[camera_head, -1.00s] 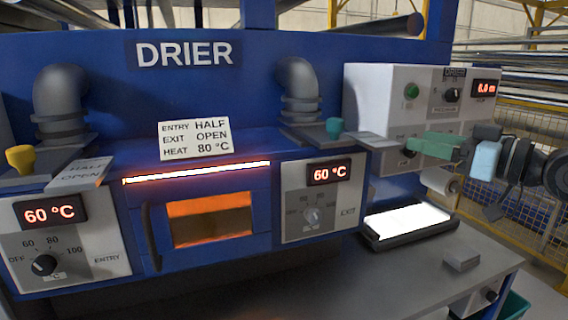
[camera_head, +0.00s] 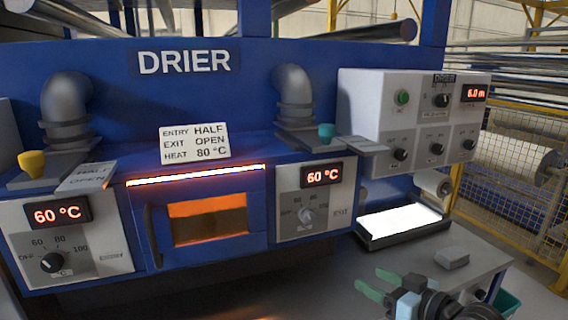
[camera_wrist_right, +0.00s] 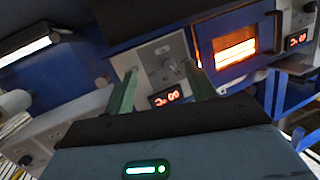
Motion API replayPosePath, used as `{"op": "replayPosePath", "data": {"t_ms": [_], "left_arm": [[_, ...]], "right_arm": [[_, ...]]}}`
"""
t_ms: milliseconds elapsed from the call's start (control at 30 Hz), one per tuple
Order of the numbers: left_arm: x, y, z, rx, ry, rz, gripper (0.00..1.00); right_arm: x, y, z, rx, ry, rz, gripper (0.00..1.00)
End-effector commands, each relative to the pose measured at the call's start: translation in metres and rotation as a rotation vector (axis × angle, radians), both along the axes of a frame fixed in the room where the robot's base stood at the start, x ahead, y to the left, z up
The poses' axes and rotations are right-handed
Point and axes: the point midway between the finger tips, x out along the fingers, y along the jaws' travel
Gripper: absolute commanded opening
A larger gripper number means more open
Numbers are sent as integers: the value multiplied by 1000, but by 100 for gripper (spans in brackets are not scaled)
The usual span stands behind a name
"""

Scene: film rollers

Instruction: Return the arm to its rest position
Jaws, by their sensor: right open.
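My right gripper (camera_head: 372,288) is low at the right of the head view, in front of the grey bench (camera_head: 335,288). Its green fingers are apart with nothing between them. In the right wrist view my right gripper (camera_wrist_right: 160,90) also shows open and empty, facing the exit-side dial panel (camera_wrist_right: 150,62) of the drier from a distance. It touches nothing that I can see. My left gripper is not in the views.
The blue drier (camera_head: 110,100) fills the left and middle, with its glowing window (camera_head: 208,218). A white control box (camera_head: 420,115) stands at the right. Below it are a lit light panel (camera_head: 400,222) and a small grey block (camera_head: 452,258) on the bench.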

Motion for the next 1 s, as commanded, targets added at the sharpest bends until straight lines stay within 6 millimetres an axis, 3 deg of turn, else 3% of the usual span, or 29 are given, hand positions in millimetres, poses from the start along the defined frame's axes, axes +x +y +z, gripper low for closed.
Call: {"op": "replayPosePath", "data": {"t_ms": [33,200,367,500,667,800,1000], "left_arm": [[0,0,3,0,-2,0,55],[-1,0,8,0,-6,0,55],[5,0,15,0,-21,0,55],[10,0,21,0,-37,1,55],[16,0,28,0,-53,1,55],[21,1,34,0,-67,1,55],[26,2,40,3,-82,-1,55]], "right_arm": [[-12,4,-22,3,25,-12,56],[-53,12,-92,-9,97,-69,56],[-101,15,-150,-34,166,-129,56],[-152,14,-196,-66,233,-185,56],[-218,11,-239,-118,314,-250,56],[-282,6,-270,-179,389,-304,56],[-359,-3,-295,-265,477,-358,56]]}}
